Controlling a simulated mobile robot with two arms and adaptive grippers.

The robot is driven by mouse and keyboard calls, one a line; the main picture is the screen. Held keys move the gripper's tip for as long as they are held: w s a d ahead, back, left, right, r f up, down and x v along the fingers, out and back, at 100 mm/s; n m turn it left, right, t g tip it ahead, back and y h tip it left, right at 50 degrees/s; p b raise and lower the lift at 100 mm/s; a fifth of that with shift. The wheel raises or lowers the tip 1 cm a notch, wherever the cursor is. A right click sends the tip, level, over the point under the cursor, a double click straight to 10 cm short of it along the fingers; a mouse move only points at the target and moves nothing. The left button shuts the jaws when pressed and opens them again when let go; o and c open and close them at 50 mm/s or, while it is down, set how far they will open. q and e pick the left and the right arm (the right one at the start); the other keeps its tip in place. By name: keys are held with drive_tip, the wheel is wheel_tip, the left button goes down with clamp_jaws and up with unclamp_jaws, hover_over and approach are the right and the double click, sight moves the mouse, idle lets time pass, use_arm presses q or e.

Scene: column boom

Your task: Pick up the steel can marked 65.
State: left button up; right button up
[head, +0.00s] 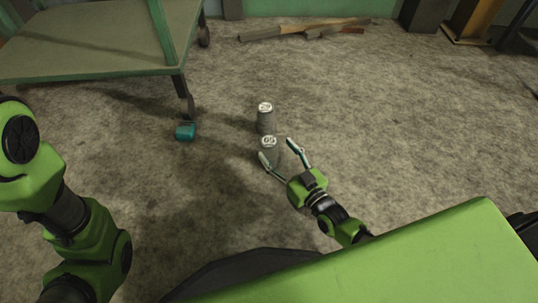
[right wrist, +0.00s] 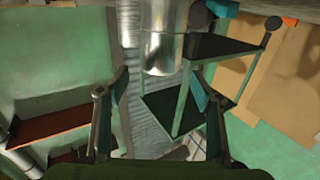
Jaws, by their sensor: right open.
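Two grey steel cans stand upright on the floor, one behind the other, in the head view. The nearer can (head: 269,151) has a pale top with a mark that looks like 65, though it is small. The farther can (head: 265,121) has a mark I cannot read surely. My right gripper (head: 277,148) is open, with its fingers on either side of the nearer can; contact is not clear. In the right wrist view a shiny can (right wrist: 163,45) lies between the directions of the open fingers (right wrist: 160,88). My left gripper is out of view.
A small teal object (head: 186,131) lies on the floor left of the cans, by the leg of a green wheeled cart (head: 90,45). Long brown and grey pieces (head: 305,30) lie at the back. The floor right of the cans is clear.

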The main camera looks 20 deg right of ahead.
sight(269, 140)
drive_tip(key=b+x, duration=0.2)
drive_tip(key=f+b+x, duration=0.1)
drive_tip(key=b+x, duration=0.1)
drive_tip(key=shift+w+a, duration=0.1)
drive_tip(key=shift+w, duration=0.3)
drive_tip(key=shift+w+a+r+b, duration=0.15)
drive_tip(key=shift+w+b, duration=0.2)
drive_tip(key=shift+w, duration=0.05)
drive_tip(key=c, duration=1.5)
drive_tip(key=shift+r, duration=0.1)
clamp_jaws()
drive_tip(key=shift+r, duration=0.1)
